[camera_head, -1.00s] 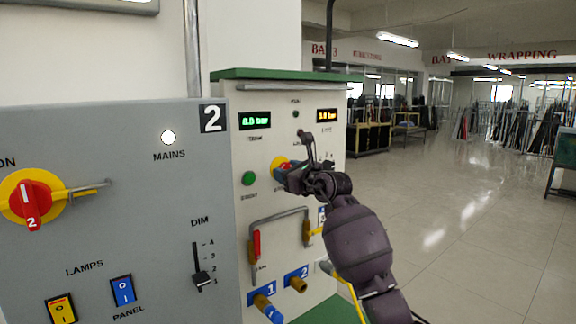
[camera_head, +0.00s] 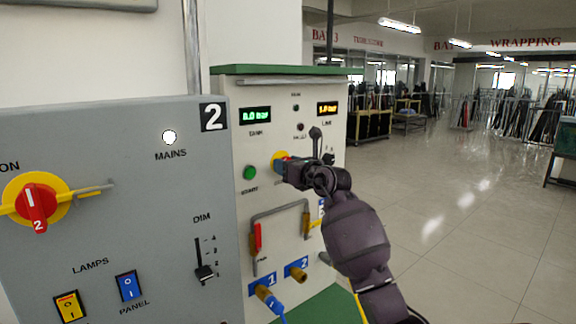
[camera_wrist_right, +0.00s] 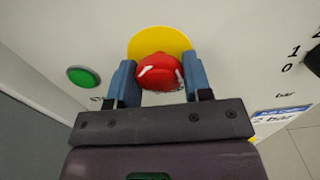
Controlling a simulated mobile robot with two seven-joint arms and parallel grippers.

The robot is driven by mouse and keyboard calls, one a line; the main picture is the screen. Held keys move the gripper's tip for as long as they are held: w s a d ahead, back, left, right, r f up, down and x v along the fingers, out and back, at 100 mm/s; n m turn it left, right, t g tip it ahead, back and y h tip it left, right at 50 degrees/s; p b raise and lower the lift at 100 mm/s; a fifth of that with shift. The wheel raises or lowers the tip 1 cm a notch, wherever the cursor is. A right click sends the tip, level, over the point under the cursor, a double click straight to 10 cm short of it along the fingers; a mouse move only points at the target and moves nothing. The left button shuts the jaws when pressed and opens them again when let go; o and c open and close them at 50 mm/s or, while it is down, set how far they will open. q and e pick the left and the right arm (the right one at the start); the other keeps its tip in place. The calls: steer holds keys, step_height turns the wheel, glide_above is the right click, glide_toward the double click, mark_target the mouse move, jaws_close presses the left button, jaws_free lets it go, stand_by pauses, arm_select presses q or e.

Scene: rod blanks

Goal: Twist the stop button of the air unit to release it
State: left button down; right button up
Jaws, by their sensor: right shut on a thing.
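The air unit (camera_head: 285,89) is a pale cabinet with a green top. Its stop button (camera_wrist_right: 159,72) is a red mushroom head with white marks on a yellow disc (camera_wrist_right: 160,42), seen in the right wrist view. In the head view the yellow disc (camera_head: 278,159) shows, but my gripper covers most of the button. My right gripper (camera_wrist_right: 157,80) has its two blue fingers on either side of the red head, shut on it. In the head view my right gripper (camera_head: 284,168) reaches the panel from the right. My left gripper is not in view.
A green start button (camera_head: 250,173) sits left of the stop button. Below are a grey handle bar (camera_head: 280,209) and hose ports (camera_head: 296,271). A grey panel with a red and yellow switch (camera_head: 37,207) stands at the left. Open floor (camera_head: 450,200) lies to the right.

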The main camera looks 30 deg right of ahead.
steer(key=o, duration=0.7)
steer(key=shift+w+r, duration=0.1)
steer(key=shift+o, duration=1.1)
steer(key=shift+w, duration=0.15)
steer(key=shift+s, duration=0.2)
steer(key=s+b, duration=0.2)
steer(key=s, duration=0.8)
steer(key=shift+s+d, duration=0.3)
steer(key=shift+d, duration=0.1)
